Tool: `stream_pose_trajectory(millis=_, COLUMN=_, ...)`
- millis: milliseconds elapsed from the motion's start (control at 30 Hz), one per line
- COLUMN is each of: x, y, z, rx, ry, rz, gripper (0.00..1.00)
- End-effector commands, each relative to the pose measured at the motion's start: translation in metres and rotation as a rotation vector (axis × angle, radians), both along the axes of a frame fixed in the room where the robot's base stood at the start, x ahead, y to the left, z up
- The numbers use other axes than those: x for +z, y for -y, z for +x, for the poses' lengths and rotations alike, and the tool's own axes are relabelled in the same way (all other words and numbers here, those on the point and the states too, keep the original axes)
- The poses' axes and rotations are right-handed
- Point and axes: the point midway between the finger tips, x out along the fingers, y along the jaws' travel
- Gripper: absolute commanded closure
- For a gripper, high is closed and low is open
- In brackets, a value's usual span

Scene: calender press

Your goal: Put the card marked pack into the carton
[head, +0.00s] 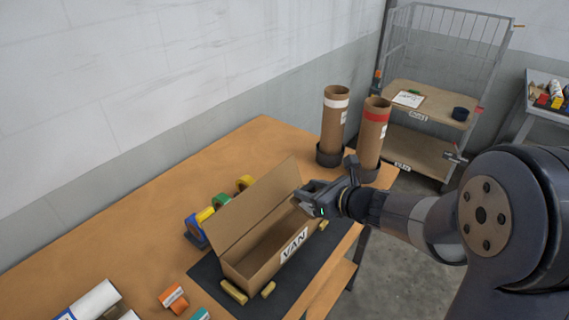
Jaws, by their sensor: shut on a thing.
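An open brown carton (258,258) labelled VAN stands on a dark mat (208,270) on the wooden table. Its long flap (255,210) stands up at the back. My gripper (304,203) is at the carton's far right end, close to the flap's upper right corner. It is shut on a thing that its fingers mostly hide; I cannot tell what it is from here. Whether the gripper touches the carton is unclear. I can read no card marked pack in this view.
Tape rolls (222,203) lie behind the carton, and small yellowish blocks (234,291) around it. Two cardboard tubes (334,122) stand in dark holders near the table's far end. A wire trolley (430,100) holds a white sheet and a dark cup. Bare table lies at left.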

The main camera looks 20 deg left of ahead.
Motion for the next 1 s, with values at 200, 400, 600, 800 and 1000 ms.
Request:
stream_pose_trajectory(millis=200, x=0.037, y=-0.049, z=-0.027, rx=0.158, ry=-0.001, rz=0.0, gripper=0.82)
stream_pose_trajectory(millis=400, x=0.034, y=-0.057, z=-0.032, rx=0.185, ry=-0.001, rz=0.0, gripper=0.82)
stream_pose_trajectory(millis=600, x=0.014, y=-0.057, z=-0.032, rx=0.183, ry=-0.002, rz=0.0, gripper=0.82)
stream_pose_trajectory(millis=800, x=-0.011, y=-0.056, z=-0.032, rx=0.183, ry=-0.001, rz=0.0, gripper=0.82)
stream_pose_trajectory(millis=1000, x=-0.022, y=-0.056, z=-0.032, rx=0.182, ry=0.0, rz=0.001, gripper=0.82)
